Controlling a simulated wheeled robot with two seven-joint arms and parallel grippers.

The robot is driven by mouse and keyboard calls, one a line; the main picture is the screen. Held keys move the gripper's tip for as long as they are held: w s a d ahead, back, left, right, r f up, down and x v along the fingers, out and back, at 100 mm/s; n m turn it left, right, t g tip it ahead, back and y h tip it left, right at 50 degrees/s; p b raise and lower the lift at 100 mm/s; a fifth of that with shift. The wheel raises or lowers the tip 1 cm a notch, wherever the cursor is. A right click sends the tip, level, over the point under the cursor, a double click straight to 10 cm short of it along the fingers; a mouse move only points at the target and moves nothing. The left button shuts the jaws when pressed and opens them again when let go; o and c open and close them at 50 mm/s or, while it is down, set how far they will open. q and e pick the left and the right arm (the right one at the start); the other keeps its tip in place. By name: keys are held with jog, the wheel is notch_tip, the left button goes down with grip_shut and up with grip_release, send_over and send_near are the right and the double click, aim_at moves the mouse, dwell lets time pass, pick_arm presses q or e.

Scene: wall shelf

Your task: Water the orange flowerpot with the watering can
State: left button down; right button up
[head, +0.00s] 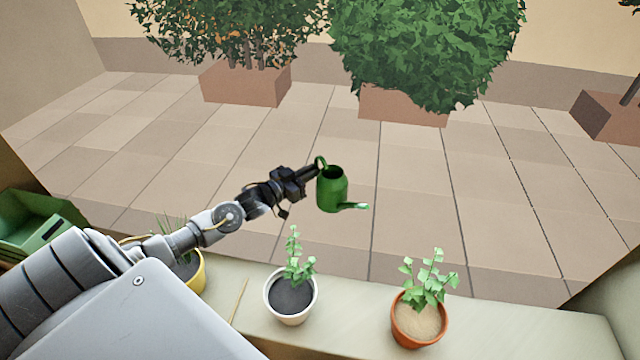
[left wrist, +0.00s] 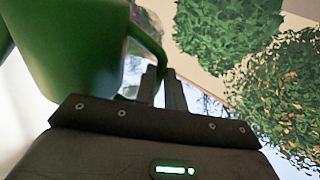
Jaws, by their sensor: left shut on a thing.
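The green watering can (head: 332,188) is held in the air beyond the shelf, its spout pointing right and slightly down in the head view. My left gripper (head: 316,170) is shut on its handle. In the left wrist view the can (left wrist: 75,45) fills the upper left, and the fingers (left wrist: 163,85) of my gripper are at its handle. The orange flowerpot (head: 419,320) stands on the shelf at the right, with a green leafy plant and pale, sandy soil. The can is up and to the left of this pot in the picture, apart from it. My right gripper is not in view.
A white pot (head: 291,297) with dark soil and a plant stands mid-shelf. A yellow pot (head: 197,278) is partly hidden behind my left arm. A thin stick (head: 238,301) lies between them. A green box (head: 35,228) is at far left. The shelf (head: 520,325) right of the orange pot is clear.

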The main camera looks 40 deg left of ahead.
aim_at(339, 186)
pick_arm(q)
jog(key=s+d+r, duration=0.1)
jog(key=d, duration=0.2)
jog(key=s+d+r+m+h+b, duration=0.1)
jog(key=s+d, duration=0.1)
jog(key=d, duration=0.2)
jog(key=s+d+r+h, duration=0.1)
jog(key=d, duration=0.3)
jog(key=shift+s+g+b, duration=0.3)
jog(key=s+d+m+g+h+b, duration=0.1)
jog(key=s+d+m+h+b, duration=0.1)
jog(key=s+d, duration=0.8)
jog(key=shift+s+r+b, duration=0.15)
jog(key=shift+r+b, duration=0.3)
jog(key=shift+b, duration=0.05)
